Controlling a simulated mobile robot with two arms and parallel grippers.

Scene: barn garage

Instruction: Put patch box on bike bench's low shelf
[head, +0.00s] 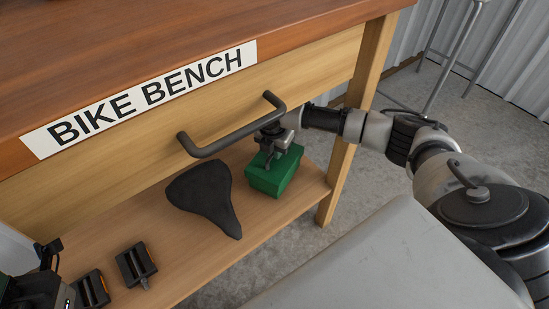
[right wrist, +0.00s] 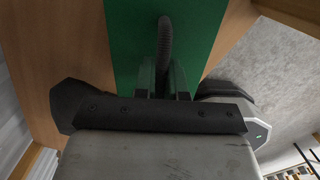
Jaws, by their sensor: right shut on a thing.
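The green patch box (head: 275,172) is at the right end of the bike bench's low shelf (head: 185,262), beside the black saddle. Whether its underside touches the shelf or is slightly above it, I cannot tell. My right gripper (head: 272,155) comes down from above and is shut at the box's top. In the right wrist view, the green box (right wrist: 122,45) fills the space behind the fingers (right wrist: 166,82), with a dark ribbed piece between them. Part of my left arm's end (head: 40,285) shows at the lower left; its fingers are not clear.
A black saddle (head: 205,197) lies left of the box. Two pedals (head: 136,265) (head: 92,290) lie further left. A dark bar handle (head: 225,143) sticks out from the bench front above the shelf. A bench leg (head: 345,150) stands at the right.

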